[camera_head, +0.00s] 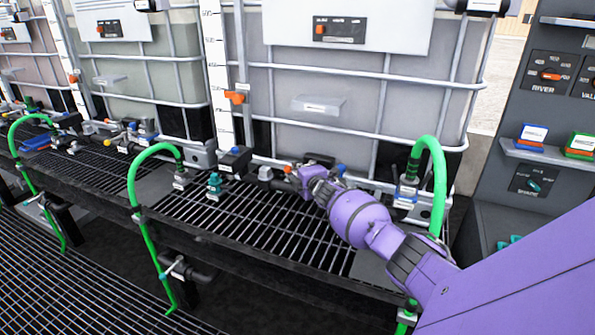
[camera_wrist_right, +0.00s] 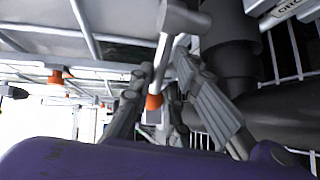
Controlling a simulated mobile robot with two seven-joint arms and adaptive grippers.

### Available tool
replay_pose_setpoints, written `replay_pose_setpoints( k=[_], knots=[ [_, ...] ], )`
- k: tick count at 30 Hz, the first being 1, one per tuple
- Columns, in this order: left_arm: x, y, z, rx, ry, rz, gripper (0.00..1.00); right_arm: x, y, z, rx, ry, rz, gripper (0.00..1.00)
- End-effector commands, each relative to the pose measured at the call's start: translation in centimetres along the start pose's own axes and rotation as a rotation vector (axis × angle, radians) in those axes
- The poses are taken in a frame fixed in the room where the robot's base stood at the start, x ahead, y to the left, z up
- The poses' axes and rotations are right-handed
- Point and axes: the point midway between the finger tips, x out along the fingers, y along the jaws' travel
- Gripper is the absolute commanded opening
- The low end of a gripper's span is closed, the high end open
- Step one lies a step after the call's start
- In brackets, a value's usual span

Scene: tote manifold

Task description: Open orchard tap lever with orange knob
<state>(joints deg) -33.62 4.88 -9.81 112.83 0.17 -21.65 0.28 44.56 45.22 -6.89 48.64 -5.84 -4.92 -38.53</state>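The orange knob (camera_wrist_right: 153,102) sits at the end of a pale tap lever (camera_wrist_right: 161,62) in the right wrist view. The lever runs up to a grey pipe fitting. In the head view a small orange knob (camera_head: 288,169) shows at the pipework, just left of my right gripper (camera_head: 306,180). In the wrist view the fingers of my right gripper (camera_wrist_right: 165,72) are apart, one on each side of the lever. Contact with it cannot be made out. In the head view the purple wrist hides part of the tap. My left gripper is not in view.
A large caged tote (camera_head: 330,95) stands behind the pipework. Green hoses (camera_head: 438,185) arch down at the right and left. A blue-knobbed fitting (camera_head: 341,169) is close to the right of my gripper. A grey control panel (camera_head: 497,180) stands at the far right.

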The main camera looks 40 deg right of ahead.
Motion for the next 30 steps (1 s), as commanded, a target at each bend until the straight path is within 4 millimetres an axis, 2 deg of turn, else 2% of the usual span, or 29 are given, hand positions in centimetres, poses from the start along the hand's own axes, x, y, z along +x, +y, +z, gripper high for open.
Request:
replay_pose_setpoints(
  k=[1, 3, 23, 26, 30],
  knots=[
    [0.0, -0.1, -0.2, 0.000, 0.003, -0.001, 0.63, 0.1, 1.6, 0.0, 0.008, 0.003, 0.020, 0.22],
    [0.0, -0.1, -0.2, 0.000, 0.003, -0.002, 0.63, 0.1, 1.5, -0.1, 0.007, 0.003, 0.019, 0.29],
    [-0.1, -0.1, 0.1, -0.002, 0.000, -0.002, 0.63, 0.0, 0.6, 0.0, -0.001, 0.000, 0.005, 0.29],
    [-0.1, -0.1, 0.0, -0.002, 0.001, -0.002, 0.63, -0.2, 1.7, 0.1, -0.003, 0.001, 0.008, 0.29],
    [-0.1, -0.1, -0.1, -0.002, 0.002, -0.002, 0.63, -0.7, 4.6, 0.0, -0.002, 0.002, 0.015, 0.29]
  ],
)
